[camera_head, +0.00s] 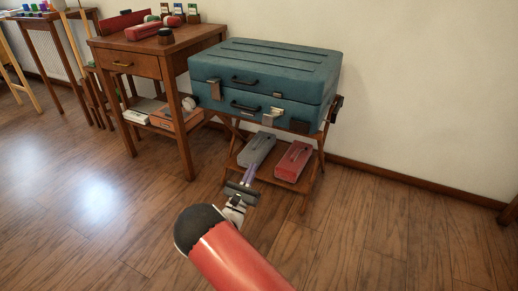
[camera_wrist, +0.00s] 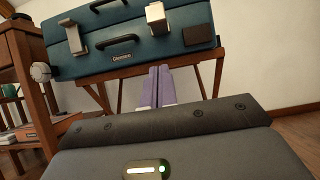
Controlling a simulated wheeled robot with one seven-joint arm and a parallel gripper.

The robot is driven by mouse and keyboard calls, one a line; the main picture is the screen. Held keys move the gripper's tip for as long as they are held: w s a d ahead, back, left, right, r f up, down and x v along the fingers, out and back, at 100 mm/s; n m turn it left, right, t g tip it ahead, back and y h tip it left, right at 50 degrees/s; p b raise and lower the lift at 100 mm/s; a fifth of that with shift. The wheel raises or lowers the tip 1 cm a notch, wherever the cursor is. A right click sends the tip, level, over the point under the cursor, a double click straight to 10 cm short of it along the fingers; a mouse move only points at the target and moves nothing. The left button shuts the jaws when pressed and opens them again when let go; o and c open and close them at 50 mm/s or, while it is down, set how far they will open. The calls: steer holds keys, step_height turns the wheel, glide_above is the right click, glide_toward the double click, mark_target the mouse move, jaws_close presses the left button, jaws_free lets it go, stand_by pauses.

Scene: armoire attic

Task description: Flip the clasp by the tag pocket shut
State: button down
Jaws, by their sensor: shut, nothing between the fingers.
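A teal suitcase (camera_head: 262,82) lies closed on a folding wooden stand. Its front has two metal clasps. The right clasp (camera_head: 276,113) is beside a dark rectangular patch, probably the tag pocket (camera_head: 299,126). In the wrist view this clasp (camera_wrist: 156,18) stands out from the case front, left of the tag pocket (camera_wrist: 197,35). The left clasp (camera_head: 214,89) also shows in the wrist view (camera_wrist: 76,38). My gripper (camera_head: 249,172), with purple fingers, is shut and empty. It is below and in front of the suitcase, apart from it; its fingers show in the wrist view (camera_wrist: 160,85).
The wooden stand (camera_head: 304,190) has a lower shelf with a grey box (camera_head: 257,150) and a red box (camera_head: 293,161). A wooden side table (camera_head: 150,55) with small items stands close on the left. The floor to the right is clear.

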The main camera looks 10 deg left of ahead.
mark_target(272, 118)
steer(key=s+r+x, duration=0.1)
steer(key=r+x, duration=0.1)
steer(key=x, duration=1)
steer(key=shift+a+r, duration=0.15)
steer(key=shift+r, duration=0.2)
steer(key=shift+r+p, duration=0.1)
steer(key=shift+p, duration=0.3)
steer(key=shift+s+a+r+g+p, duration=0.1)
steer(key=shift+s+r+g+p, duration=0.05)
steer(key=shift+r+g+p, duration=0.25)
